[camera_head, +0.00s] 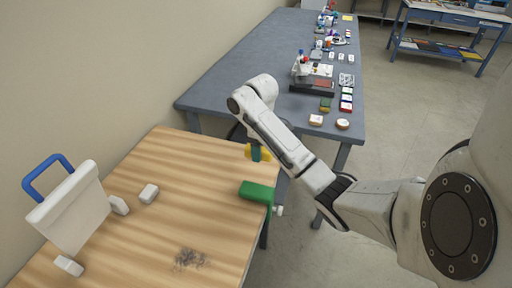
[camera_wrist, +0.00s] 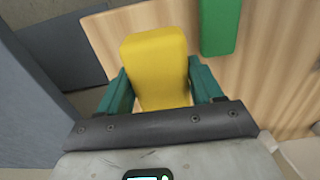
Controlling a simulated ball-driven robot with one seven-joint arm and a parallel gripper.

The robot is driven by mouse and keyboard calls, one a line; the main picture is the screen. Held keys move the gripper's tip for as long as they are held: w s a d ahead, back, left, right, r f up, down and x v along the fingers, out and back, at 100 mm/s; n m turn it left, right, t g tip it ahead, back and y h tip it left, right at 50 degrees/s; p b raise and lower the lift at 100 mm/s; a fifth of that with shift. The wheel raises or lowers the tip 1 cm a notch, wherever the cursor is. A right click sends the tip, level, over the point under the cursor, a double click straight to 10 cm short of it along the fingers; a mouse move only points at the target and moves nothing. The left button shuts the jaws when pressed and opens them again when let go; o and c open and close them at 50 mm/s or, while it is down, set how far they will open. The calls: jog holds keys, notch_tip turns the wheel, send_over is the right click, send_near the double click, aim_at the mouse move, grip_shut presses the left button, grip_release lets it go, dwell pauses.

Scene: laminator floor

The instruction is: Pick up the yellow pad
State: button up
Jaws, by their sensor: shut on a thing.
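The yellow pad (camera_wrist: 155,62) is a rounded yellow block between the two teal fingers of my gripper (camera_wrist: 158,88) in the wrist view. The fingers press on its left and right sides. In the head view the yellow pad (camera_head: 249,152) shows in part beside a teal finger, at the right far edge of the wooden table. My gripper (camera_head: 258,153) is partly hidden behind my arm there. Whether the pad touches the table or hangs above it is hard to tell.
A green block (camera_head: 257,192) sits at the wooden table's right edge; it also shows in the wrist view (camera_wrist: 219,25). A white board with a blue handle (camera_head: 72,205), a small white block (camera_head: 149,193) and a dark smudge (camera_head: 190,259) are on the wooden table (camera_head: 190,165). A grey table (camera_head: 235,75) with several items stands behind.

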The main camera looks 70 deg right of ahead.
jog(key=s+a+r+p, duration=0.1)
jog(key=p, duration=0.1)
jog(key=s+a+r+p, duration=0.1)
jog(key=a+p, duration=0.1)
jog(key=s+a+r+p, duration=0.1)
jog(key=s+a+p, duration=0.1)
jog(key=shift+s+r, duration=0.1)
jog(key=shift+r, duration=0.15)
jog(key=shift+s+d, duration=0.1)
jog(key=shift+s+a+r, duration=0.2)
jog(key=shift+s+a, duration=0.05)
jog(key=shift+a, duration=0.15)
jog(key=shift+s+a, duration=0.35)
jog(key=shift+a, duration=0.15)
